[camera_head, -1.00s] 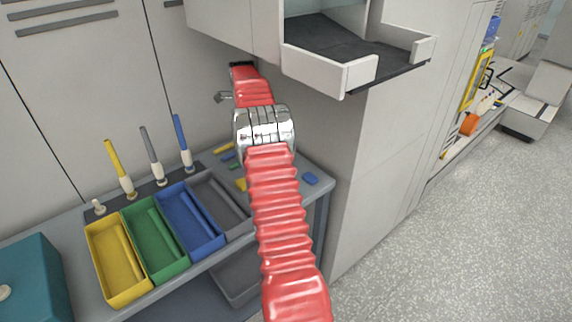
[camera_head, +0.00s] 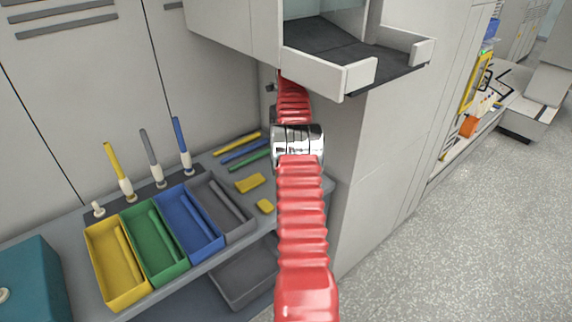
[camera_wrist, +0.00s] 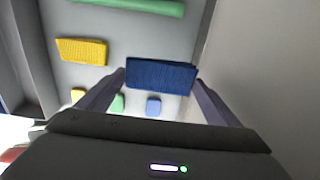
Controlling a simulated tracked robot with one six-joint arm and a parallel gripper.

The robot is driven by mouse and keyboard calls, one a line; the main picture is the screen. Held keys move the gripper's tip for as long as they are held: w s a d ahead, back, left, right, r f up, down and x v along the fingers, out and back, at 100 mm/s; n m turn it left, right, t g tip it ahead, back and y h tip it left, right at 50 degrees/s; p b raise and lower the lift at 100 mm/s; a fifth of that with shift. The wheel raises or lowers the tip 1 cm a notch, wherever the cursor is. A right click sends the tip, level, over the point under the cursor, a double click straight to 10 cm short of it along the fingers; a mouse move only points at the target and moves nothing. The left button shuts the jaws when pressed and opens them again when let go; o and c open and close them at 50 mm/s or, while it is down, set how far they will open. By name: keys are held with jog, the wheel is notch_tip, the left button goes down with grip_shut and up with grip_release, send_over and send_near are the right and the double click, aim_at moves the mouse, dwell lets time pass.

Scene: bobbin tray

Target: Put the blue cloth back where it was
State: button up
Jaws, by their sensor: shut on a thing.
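In the wrist view, my gripper (camera_wrist: 160,84) is shut on the blue cloth (camera_wrist: 161,75), a dark blue folded piece held crosswise between the two fingers. The bench top shows below it; I cannot tell whether the cloth touches the bench. In the head view my red sleeved arm hides the cloth and most of the gripper. A yellow cloth (camera_wrist: 81,51) lies on the bench to the left of the gripper, and it also shows in the head view (camera_head: 250,183). Small pads in yellow (camera_wrist: 78,95), green (camera_wrist: 117,103) and blue (camera_wrist: 153,105) lie nearby.
Yellow (camera_head: 112,290), green (camera_head: 180,268), blue (camera_head: 217,244) and grey (camera_head: 243,226) trays line the bench front. Coloured rods (camera_head: 240,149) lie at the back. A white-walled ledge (camera_head: 330,73) overhangs beside my arm. A cabinet wall (camera_head: 355,180) bounds the right side.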

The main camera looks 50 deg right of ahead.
jog(key=shift+f, duration=2.25)
jog(key=shift+f, duration=2.5)
jog(key=shift+f, duration=0.1)
jog(key=o, duration=0.9)
notch_tip(320, 180, up, 12)
jog(key=shift+r, duration=0.1)
